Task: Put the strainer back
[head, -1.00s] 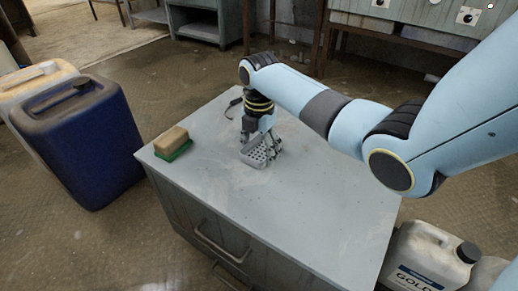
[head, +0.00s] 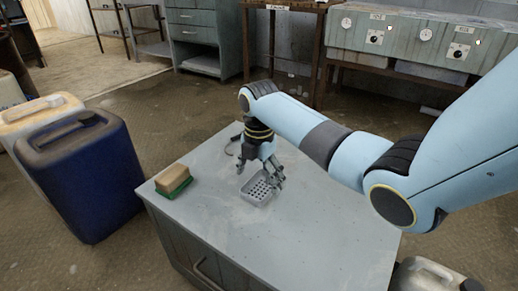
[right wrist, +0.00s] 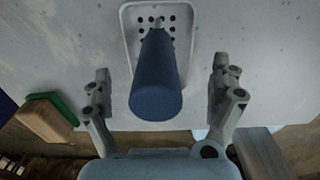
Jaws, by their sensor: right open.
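A pale grey perforated tray with a rounded rim (head: 258,193) lies on the table; it also shows in the right wrist view (right wrist: 131,30). I take it to be the strainer or part of it. A thick blue cylinder (right wrist: 157,85), like a handle, points from the tray toward the wrist camera; I cannot tell whether it is fixed to the tray. My right gripper (head: 262,174) is open above the tray. In the right wrist view its fingers (right wrist: 161,72) stand either side of the blue cylinder, apart from it. My left gripper is not in view.
A brown and green sponge (head: 172,178) lies at the left of the grey table (head: 300,235). A thin dark looped thing (head: 235,142) lies behind the gripper. Blue (head: 90,185) and cream (head: 40,116) canisters stand left on the floor.

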